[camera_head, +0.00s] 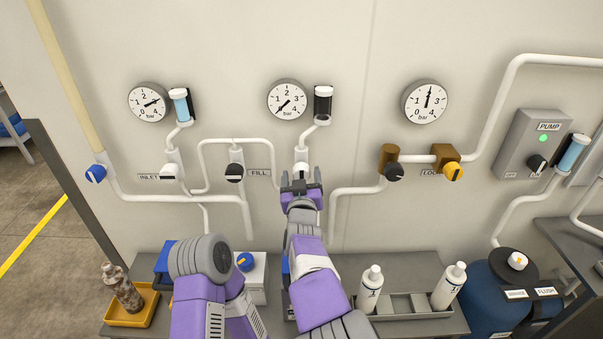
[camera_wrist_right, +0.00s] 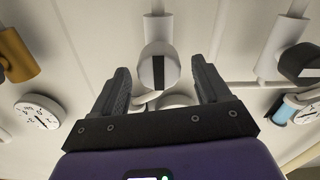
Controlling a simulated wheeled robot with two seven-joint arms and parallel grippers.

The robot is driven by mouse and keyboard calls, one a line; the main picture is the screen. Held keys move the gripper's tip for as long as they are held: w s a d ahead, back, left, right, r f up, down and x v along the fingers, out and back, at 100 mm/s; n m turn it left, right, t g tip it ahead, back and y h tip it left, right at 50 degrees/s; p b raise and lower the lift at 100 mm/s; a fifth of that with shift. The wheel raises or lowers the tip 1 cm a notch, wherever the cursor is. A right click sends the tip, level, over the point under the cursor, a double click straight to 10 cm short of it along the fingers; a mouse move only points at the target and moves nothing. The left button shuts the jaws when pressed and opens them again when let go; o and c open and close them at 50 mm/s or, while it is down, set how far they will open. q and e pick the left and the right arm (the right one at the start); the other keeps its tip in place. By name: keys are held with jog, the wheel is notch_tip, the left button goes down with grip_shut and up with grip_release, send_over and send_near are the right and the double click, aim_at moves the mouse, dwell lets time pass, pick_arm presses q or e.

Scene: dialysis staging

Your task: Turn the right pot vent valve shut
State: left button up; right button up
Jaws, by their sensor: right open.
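A white round valve knob (camera_head: 301,168) with a black stripe sits on the wall piping below the dark sight pot (camera_head: 323,104); I take it as the right pot vent valve. My right gripper (camera_head: 301,177) is in front of it and partly hides it. In the right wrist view the knob (camera_wrist_right: 151,68) shows between the fingertips of my right gripper (camera_wrist_right: 160,70), with clear gaps on both sides. Its stripe runs in line with the white pipe stub. The jaws are open and empty; whether the tips reach past the knob's face cannot be told. My left gripper is out of view.
A black-faced valve (camera_head: 234,173) by the FILL label is to the left. A black knob (camera_head: 393,172) on a brown body and a yellow LOCK valve (camera_head: 453,171) are to the right. A bench below holds white bottles (camera_head: 369,289) and a yellow tray (camera_head: 132,318).

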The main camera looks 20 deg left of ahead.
jog(key=shift+x, duration=1)
jog(key=c, duration=1)
